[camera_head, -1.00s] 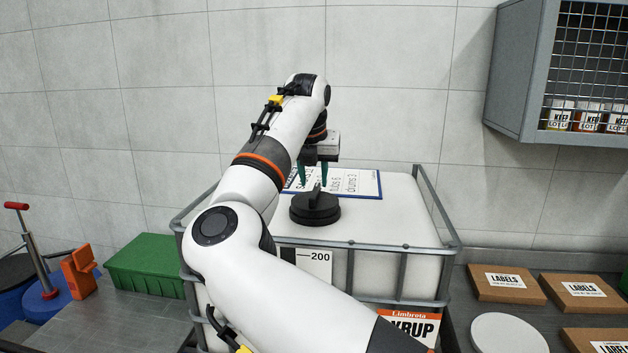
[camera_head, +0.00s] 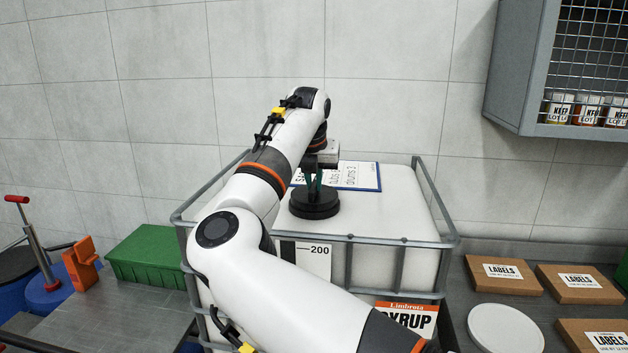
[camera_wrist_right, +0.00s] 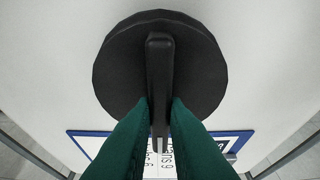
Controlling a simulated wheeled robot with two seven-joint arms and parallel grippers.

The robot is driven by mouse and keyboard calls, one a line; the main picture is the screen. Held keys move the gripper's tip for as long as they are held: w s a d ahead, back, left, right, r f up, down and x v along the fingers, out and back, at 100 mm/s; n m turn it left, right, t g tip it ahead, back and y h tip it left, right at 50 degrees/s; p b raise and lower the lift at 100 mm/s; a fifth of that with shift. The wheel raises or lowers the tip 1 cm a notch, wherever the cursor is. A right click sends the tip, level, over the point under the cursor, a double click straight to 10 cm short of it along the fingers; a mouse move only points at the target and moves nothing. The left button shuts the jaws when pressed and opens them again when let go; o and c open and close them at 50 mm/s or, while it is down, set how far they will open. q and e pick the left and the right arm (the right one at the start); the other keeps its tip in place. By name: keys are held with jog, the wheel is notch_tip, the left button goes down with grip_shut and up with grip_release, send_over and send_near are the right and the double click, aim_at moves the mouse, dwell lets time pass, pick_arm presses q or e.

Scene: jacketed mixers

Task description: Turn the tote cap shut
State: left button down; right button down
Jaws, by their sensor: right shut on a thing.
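The black round tote cap (camera_head: 313,204) sits on top of the white caged tote (camera_head: 400,210). In the right wrist view the cap (camera_wrist_right: 200,60) shows a raised bar across its middle. My right gripper (camera_head: 314,187) is above the cap, pointing down, with its green fingers at the bar. In the right wrist view the fingers of the gripper (camera_wrist_right: 160,108) are on either side of one end of the bar, shut on it. My left gripper is not in view.
A blue-edged sign board (camera_head: 362,177) lies on the tote behind the cap. A grey cage rail (camera_head: 350,239) surrounds the tote. A green bin (camera_head: 150,255) stands left. Label boxes (camera_head: 580,284) and a white disc (camera_head: 505,328) lie right. A mesh-front cabinet (camera_head: 520,70) hangs upper right.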

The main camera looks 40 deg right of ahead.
jog(key=shift+m, duration=0.4)
jog(key=m, duration=0.1)
jog(key=m+g+h, duration=0.1)
jog(key=m, duration=0.1)
jog(key=shift+w+r+m+p, duration=0.1)
jog(key=shift+r+m+p, duration=0.05)
jog(key=shift+m+p, duration=0.2)
jog(key=m+g+p, duration=0.1)
jog(key=m, duration=0.1)
jog(key=m+g+p, duration=0.1)
jog(key=m, duration=0.1)
jog(key=shift+w+r+m+p, duration=0.15)
jog(key=shift+m+p, duration=0.1)
jog(key=shift+p, duration=0.15)
jog(key=m+g+p, duration=0.1)
jog(key=m+p, duration=0.1)
jog(key=m+g+p, duration=0.1)
jog(key=m+p, duration=0.1)
jog(key=m, duration=0.1)
jog(key=shift+w+y, duration=0.1)
jog(key=shift+y, duration=0.2)
jog(key=shift+w+d+m+g+y+p, duration=0.1)
jog(key=shift+m+g+y+p, duration=0.45)
jog(key=shift+m+p, duration=1.3)
jog(key=shift+m, duration=0.25)
jog(key=c, duration=1.4)
grip_release()
jog(key=shift+f, duration=0.2)
jog(key=shift+c, duration=0.2)
